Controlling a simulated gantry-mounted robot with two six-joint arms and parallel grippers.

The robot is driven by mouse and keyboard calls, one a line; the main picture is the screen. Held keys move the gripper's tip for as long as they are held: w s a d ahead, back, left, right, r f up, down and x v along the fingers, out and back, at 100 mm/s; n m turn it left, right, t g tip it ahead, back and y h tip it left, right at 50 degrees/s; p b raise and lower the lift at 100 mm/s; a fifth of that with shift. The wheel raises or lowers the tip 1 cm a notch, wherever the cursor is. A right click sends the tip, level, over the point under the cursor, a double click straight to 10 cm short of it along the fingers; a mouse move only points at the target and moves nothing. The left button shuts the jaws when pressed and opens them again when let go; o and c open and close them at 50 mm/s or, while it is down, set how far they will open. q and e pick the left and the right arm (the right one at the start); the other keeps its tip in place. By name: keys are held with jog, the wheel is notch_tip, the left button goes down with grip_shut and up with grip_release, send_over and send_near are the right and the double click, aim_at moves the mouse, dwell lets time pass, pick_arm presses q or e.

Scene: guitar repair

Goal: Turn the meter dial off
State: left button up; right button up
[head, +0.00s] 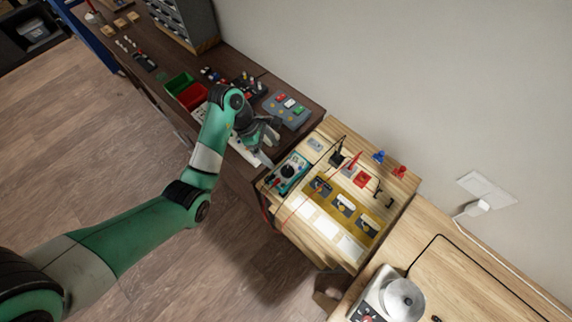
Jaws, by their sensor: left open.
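The meter (280,185) is a teal-edged multimeter with a pale face and a round black dial (288,171). It lies at the left end of the light wooden board in the head view. The dial's pointer setting is too small to read. My left gripper (267,150) is open above the dark bench edge, just up and left of the meter. It appears apart from the dial, with nothing seen between its fingers. My right gripper is out of view.
On the wooden board (325,240) beside the meter are a yellow panel (352,196), red and black blocks and a red clip (398,172). Red and green bins (179,84) stand on the dark bench. A silver round device (404,298) sits at lower right.

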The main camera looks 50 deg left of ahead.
aim_at(287, 170)
pick_arm(q)
jog(key=b+x, duration=0.2)
jog(key=x, duration=0.8)
jog(key=shift+d+b, duration=0.15)
jog(key=shift+b, duration=0.15)
jog(key=shift+c, duration=0.3)
grip_shut()
